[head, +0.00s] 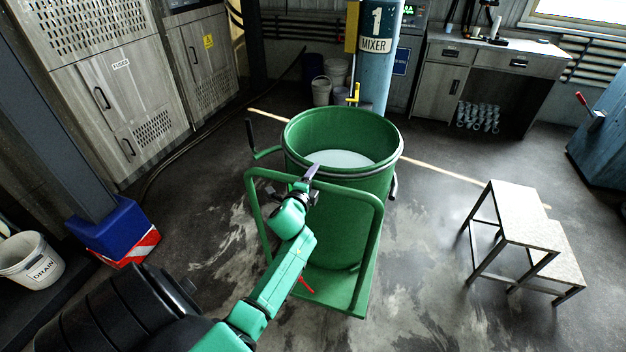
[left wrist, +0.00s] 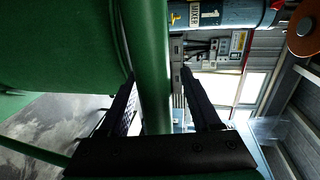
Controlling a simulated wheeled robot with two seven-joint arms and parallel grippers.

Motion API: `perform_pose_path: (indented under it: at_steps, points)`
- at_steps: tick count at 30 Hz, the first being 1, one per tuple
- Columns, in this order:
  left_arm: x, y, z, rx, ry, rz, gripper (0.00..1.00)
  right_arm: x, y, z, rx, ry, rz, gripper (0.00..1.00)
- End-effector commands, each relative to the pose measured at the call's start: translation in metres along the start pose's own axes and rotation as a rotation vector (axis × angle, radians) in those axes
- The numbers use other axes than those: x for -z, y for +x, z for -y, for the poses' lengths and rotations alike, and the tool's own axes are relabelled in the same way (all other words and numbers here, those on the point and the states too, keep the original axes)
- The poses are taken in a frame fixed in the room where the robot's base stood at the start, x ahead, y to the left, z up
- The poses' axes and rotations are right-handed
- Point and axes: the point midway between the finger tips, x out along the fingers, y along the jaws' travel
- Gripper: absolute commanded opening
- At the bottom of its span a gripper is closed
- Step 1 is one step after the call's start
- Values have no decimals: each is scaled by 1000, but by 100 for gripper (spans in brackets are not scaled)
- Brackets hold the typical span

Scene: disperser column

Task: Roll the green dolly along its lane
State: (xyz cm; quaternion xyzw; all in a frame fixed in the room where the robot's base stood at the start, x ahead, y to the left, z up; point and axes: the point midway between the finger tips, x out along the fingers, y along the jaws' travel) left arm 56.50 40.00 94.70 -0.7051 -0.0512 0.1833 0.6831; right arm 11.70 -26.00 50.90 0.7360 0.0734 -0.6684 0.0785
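The green dolly (head: 371,245) stands on the floor in front of me, with its tubular push handle toward me. It carries a large green drum (head: 340,225) that is open at the top with pale contents (head: 340,159). My left gripper (head: 311,173) is at the handle's top bar. In the left wrist view, the green handle bar (left wrist: 153,40) passes between the two fingers of my left gripper (left wrist: 158,72). A gap shows between the bar and the right-hand finger, so the gripper looks open around it. My right gripper is not in view.
A blue column marked "1 MIXER" (head: 378,60) stands behind the drum. A step stool (head: 520,215) is at the right. A blue block (head: 108,232) and a white "DRAIN" bucket (head: 30,262) are at the left. A pale line crosses the floor behind the drum.

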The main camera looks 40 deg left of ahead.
Motion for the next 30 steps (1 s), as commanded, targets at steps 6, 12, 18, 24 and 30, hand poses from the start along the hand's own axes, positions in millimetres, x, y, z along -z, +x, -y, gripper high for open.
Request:
perform_pose_path:
  at_steps: [6, 12, 18, 24, 30]
  points:
    - [0, -2, -2, -4, 0, 1, 64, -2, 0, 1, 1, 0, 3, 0]
    - [0, -29, -4, -7, 1, 0, 64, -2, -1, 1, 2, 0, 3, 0]
    - [0, -79, -5, -6, -1, 0, 64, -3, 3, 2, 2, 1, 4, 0]
    - [0, -129, -5, -6, -1, 0, 64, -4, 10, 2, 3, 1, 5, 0]
    - [1, -147, -1, -2, -1, 0, 64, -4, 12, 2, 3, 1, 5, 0]
